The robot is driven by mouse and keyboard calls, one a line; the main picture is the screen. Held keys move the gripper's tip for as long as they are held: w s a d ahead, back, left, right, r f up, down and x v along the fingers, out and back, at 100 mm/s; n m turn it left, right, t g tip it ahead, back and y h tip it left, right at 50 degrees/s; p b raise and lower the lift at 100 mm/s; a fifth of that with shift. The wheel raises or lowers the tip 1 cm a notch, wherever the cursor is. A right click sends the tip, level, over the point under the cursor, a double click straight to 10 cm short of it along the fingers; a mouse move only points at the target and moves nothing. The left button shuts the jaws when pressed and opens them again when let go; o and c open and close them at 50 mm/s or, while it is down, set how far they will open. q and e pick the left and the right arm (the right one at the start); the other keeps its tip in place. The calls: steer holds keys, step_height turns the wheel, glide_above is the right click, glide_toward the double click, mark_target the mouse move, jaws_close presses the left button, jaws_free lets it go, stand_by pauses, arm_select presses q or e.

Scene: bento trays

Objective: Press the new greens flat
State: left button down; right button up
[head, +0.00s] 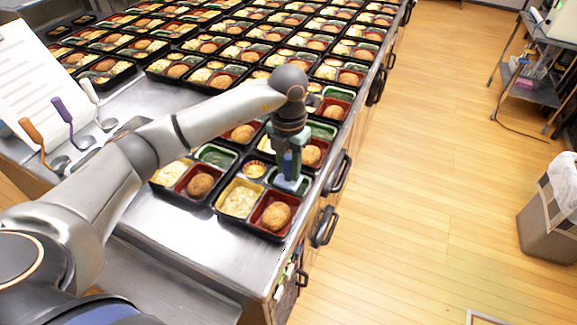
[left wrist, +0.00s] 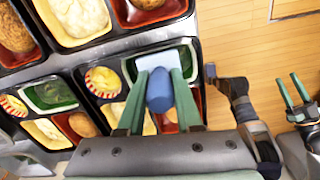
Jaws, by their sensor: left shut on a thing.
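My left gripper (head: 288,163) is shut on a presser with a blue handle (left wrist: 159,92) and a pale flat plate (left wrist: 160,62). It holds the presser upright, plate down, at the green-lined compartment of the nearest tray (head: 213,207). The plate (head: 291,186) covers most of that compartment, so the greens under it are largely hidden. I cannot tell whether it touches them. The tray also holds a croquette (head: 277,215), pale yellow food (head: 239,199) and a small cup (head: 254,169). My right gripper (left wrist: 292,92) shows open and empty in the left wrist view.
Many filled trays stand in close rows behind on the steel counter (head: 215,255). Ladles (head: 62,109) hang over wells at the left beside a written sheet (head: 25,75). The counter's right edge lies close beside the tray, with black handles (head: 323,226) below.

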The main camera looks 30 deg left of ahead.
arm_select(q)
steer(key=shift+f, duration=0.35)
stand_by(2.0)
steer(key=shift+r, duration=0.1)
steer(key=shift+r+p, duration=2.65)
steer(key=shift+r, duration=1.4)
steer(key=shift+f, duration=0.1)
